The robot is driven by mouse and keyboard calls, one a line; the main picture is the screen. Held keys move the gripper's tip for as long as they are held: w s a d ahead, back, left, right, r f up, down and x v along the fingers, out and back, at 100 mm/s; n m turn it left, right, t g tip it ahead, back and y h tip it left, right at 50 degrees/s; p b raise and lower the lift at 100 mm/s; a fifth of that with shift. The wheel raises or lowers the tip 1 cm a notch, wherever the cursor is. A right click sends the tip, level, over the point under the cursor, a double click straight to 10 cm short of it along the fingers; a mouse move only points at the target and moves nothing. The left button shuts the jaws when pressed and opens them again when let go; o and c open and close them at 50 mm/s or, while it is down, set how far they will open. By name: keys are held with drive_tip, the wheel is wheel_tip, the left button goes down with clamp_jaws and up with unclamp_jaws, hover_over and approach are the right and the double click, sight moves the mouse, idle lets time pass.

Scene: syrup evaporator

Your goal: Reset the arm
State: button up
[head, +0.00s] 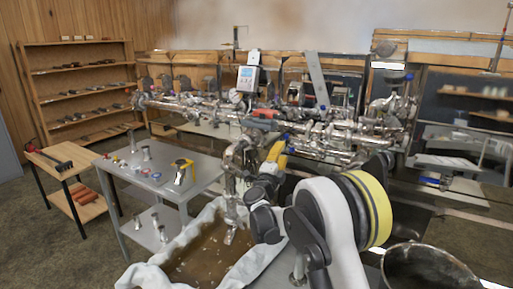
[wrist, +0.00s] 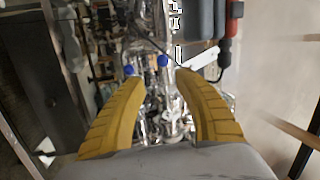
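My gripper (head: 277,152) is in the middle of the head view, in front of the steel pipework of the evaporator (head: 330,135). In the wrist view my gripper (wrist: 160,78) shows two yellow ribbed fingers spread apart, with nothing held between them. Shiny metal fittings (wrist: 155,115) and blue knobs (wrist: 162,61) show beyond and between the fingers. Whether a finger touches the pipework cannot be told. My arm hides part of the scene at the lower middle.
A basin with a pale liner (head: 185,240) holds brown liquid below the pipes. A metal table (head: 150,180) with small items stands left of it. A dark round pot (head: 430,265) is at the lower right. Wooden shelves (head: 80,82) line the left wall. Open floor lies at left.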

drive_tip(key=s+a+r+n+y, duration=0.5)
drive_tip(key=s+r+n+y, duration=0.6)
drive_tip(key=s+r+n, duration=0.25)
drive_tip(key=s+d+f+n+g, duration=0.2)
drive_tip(key=s+f, duration=0.5)
drive_tip(key=s, duration=0.5)
drive_tip(key=s+d+f+n+g+h, duration=0.1)
drive_tip(key=s+d+f+n+g, duration=0.2)
drive_tip(key=s, duration=1)
drive_tip(key=s+d+f+n+g+h, duration=0.1)
drive_tip(key=s+d+f+n+g, duration=0.2)
drive_tip(key=s+f+g, duration=0.3)
drive_tip(key=s+f, duration=0.5)
drive_tip(key=s, duration=0.2)
drive_tip(key=shift+s+d+f, duration=0.15)
drive_tip(key=shift+s+f, duration=0.1)
drive_tip(key=shift+f, duration=0.05)
